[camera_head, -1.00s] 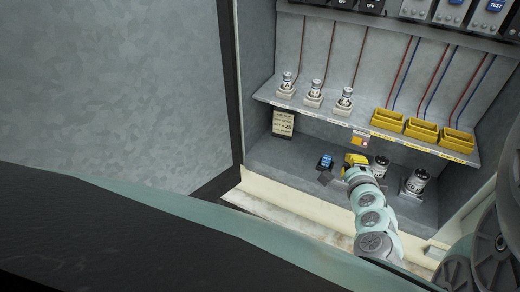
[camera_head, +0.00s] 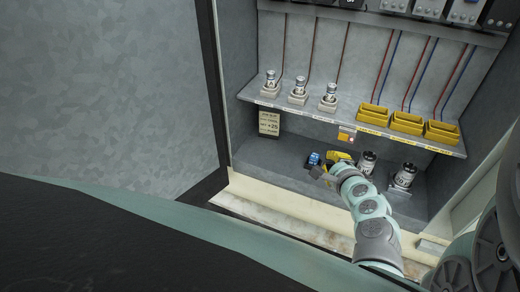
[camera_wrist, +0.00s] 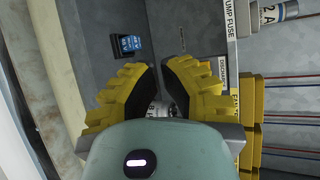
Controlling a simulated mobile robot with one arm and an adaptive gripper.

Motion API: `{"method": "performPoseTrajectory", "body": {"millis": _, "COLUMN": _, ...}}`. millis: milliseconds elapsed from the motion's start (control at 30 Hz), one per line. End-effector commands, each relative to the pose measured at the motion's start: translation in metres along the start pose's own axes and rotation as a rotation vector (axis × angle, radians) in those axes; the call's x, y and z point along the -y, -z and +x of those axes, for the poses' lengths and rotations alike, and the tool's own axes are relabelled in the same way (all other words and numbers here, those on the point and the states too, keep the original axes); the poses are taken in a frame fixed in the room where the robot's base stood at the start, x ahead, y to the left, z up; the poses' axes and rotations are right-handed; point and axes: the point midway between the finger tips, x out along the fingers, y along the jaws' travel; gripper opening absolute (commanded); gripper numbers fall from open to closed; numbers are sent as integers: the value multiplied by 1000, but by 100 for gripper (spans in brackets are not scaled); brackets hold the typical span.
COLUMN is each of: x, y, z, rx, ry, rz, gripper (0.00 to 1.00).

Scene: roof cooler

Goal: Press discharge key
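The discharge key appears to be the small orange-red square on the pale and yellow plate (camera_head: 345,137) below the shelf edge in the head view. In the wrist view a label reading DISCHARGE (camera_wrist: 222,69) shows right of my gripper; the key itself cannot be made out there. My gripper (camera_head: 328,160), with yellow fingers, is inside the cabinet, below and slightly left of the plate and apart from it. In the wrist view my gripper's dark-padded tips (camera_wrist: 160,66) are close together with a narrow gap and nothing held between them.
A blue device (camera_head: 314,158) sits on the cabinet floor left of my gripper. Two cylinders (camera_head: 367,162) (camera_head: 404,176) stand to its right. The shelf (camera_head: 380,133) above carries several fuses (camera_head: 299,92) and yellow trays (camera_head: 407,123).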

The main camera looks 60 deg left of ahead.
Motion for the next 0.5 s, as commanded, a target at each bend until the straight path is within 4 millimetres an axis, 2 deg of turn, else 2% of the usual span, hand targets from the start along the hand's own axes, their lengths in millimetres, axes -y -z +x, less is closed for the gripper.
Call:
{"method": "performPoseTrajectory", "body": {"millis": 300, "x": 17, "y": 18, "z": 34, "rx": 0, "ry": 3, "rz": 0, "gripper": 0}}
{"method": "performPoseTrajectory", "body": {"millis": 500, "x": 22, "y": 24, "z": 43, "rx": -1, "ry": 0, "rz": 2, "gripper": 0}}
